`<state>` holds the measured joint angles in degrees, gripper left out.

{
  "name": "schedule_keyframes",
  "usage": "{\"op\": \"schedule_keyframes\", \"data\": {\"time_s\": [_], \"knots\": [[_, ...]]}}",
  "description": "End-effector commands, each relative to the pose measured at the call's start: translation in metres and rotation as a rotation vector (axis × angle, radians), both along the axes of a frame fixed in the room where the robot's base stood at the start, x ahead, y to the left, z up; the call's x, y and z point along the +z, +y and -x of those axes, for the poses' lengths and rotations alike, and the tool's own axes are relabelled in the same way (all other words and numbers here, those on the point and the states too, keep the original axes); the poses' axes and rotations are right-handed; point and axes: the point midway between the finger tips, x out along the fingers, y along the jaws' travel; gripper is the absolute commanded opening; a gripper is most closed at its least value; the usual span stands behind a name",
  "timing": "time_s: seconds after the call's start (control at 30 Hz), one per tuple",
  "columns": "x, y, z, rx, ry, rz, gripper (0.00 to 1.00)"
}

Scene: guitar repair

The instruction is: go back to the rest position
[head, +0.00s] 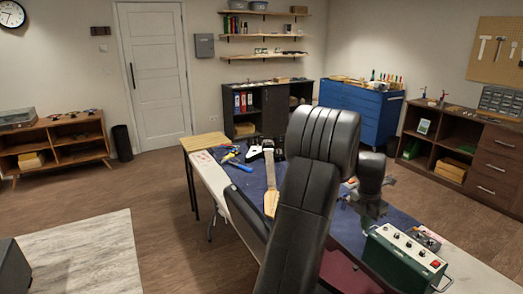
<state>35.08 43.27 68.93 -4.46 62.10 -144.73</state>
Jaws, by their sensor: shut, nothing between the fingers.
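My black arm rises across the middle of the head view and bends over the workbench (213,182). My gripper (368,222) shows to the right of the arm, pointing down over the right part of the bench, behind the green box. It is shut and holds nothing. Its fingertips are small and dark here, and I cannot tell how high they are above the bench. A guitar neck (271,190) lies on the blue mat (250,182) to the left of my arm. The arm hides the middle of the bench.
A green control box (400,262) stands at the bench's near right. Tools with blue handles (238,165) lie at the far left. A blue cabinet (350,112), a dark sideboard (480,165) and a wooden shelf (55,145) stand around.

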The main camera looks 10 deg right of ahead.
Motion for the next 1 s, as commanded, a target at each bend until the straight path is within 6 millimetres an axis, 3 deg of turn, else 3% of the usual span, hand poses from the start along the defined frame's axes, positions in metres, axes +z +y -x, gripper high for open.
{"op": "schedule_keyframes", "data": {"time_s": [0.27,0.73,1.0], "knots": [[-0.018,-0.002,0.0,0.0,0.003,-0.002,0.0],[-0.105,-0.012,-0.004,0.0,0.004,-0.002,0.0],[-0.134,-0.015,-0.005,-0.001,0.001,-0.001,0.0]]}}
